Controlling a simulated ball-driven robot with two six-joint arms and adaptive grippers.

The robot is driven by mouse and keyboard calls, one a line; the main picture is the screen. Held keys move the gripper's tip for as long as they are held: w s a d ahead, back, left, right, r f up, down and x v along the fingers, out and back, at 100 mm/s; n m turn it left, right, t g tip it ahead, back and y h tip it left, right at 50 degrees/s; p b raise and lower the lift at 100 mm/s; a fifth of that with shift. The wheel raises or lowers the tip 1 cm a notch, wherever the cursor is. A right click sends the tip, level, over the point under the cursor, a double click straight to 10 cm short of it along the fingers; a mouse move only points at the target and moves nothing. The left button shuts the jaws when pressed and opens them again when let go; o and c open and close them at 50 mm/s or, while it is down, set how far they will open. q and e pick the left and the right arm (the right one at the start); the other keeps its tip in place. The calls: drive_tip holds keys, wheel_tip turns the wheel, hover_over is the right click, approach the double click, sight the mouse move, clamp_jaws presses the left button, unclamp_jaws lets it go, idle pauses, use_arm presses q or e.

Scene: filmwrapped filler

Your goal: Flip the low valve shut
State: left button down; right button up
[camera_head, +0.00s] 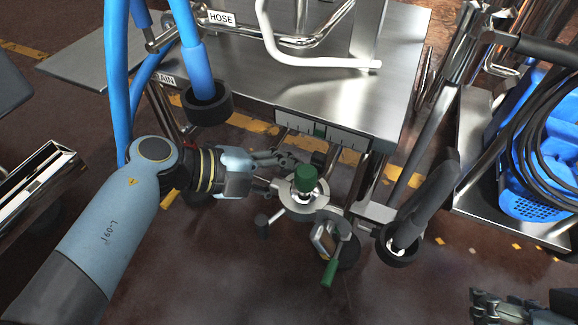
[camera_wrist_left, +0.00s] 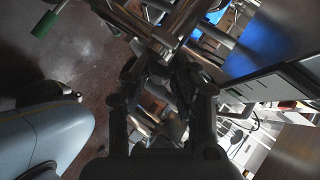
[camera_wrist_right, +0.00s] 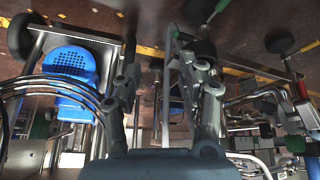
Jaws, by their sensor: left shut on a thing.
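The valve assembly (camera_head: 300,200) sits low below the steel cart top, with a green knob (camera_head: 305,178) above and a green lever handle (camera_head: 329,273) hanging at its lower right. The handle also shows at upper left in the left wrist view (camera_wrist_left: 43,23). My left gripper (camera_head: 282,170) is at the left side of the assembly, shut on a metal part of it; the fingers partly hide the exact contact. It is apart from the green lever handle. My right gripper (camera_head: 484,302) is at the lower right, open and empty, far from the valve; its fingers are spread in the right wrist view (camera_wrist_right: 165,65).
The steel cart top (camera_head: 350,90) overhangs behind the valve. Blue hoses (camera_head: 118,70) hang close to my left arm. Floor in front is clear.

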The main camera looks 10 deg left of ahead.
use_arm(q)
drive_tip(key=shift+r+y+p, duration=0.25)
drive_tip(key=shift+y+p, duration=0.15)
drive_tip(key=shift+p, duration=0.6)
drive_tip(key=shift+w+m+y+p, duration=0.1)
drive_tip(key=shift+m+y+p, duration=0.25)
drive_tip(key=shift+p, duration=0.65)
drive_tip(key=shift+f+m+y+p, duration=0.25)
drive_tip(key=shift+f+y+p, duration=0.5)
drive_tip(key=shift+p, duration=0.4)
drive_tip(key=shift+a+f, duration=0.1)
drive_tip(key=shift+f, duration=0.2)
drive_tip(key=c, duration=1.1)
unclamp_jaws()
use_arm(e)
drive_tip(key=s+d+f+g, duration=0.2)
drive_tip(key=s+g, duration=0.2)
drive_tip(key=s, duration=0.1)
drive_tip(key=shift+s+d+f+h, duration=0.15)
drive_tip(key=shift+s+h, duration=0.15)
use_arm(q)
drive_tip(key=v, duration=1.2)
drive_tip(key=shift+s, duration=0.2)
